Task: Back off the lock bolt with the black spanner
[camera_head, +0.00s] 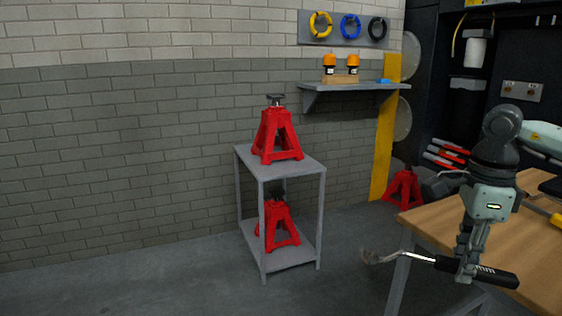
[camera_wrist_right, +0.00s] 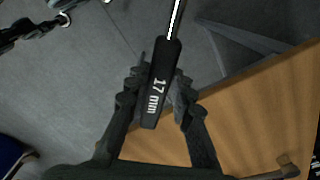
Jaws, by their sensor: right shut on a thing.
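My right gripper (camera_head: 468,268) is shut on the black handle of the spanner (camera_head: 497,277), in front of the bench's near left corner. The spanner is held nearly level. Its bright metal shaft points left to a dull, curved end in the head view. In the right wrist view my right gripper (camera_wrist_right: 155,100) has a finger on each side of the spanner handle (camera_wrist_right: 160,75), which is marked 17 mm. The spanner's far end is outside that view. A dark jointed part at the wrist view's upper left looks like my left gripper (camera_wrist_right: 35,32); its jaws are unclear. I cannot make out the lock bolt.
The wooden bench (camera_head: 425,218) lies under and behind my right arm. A grey stand (camera_head: 318,165) holds a red jack stand (camera_head: 274,138) on top and another (camera_head: 279,228) below. A third (camera_head: 404,189) stands on the floor.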

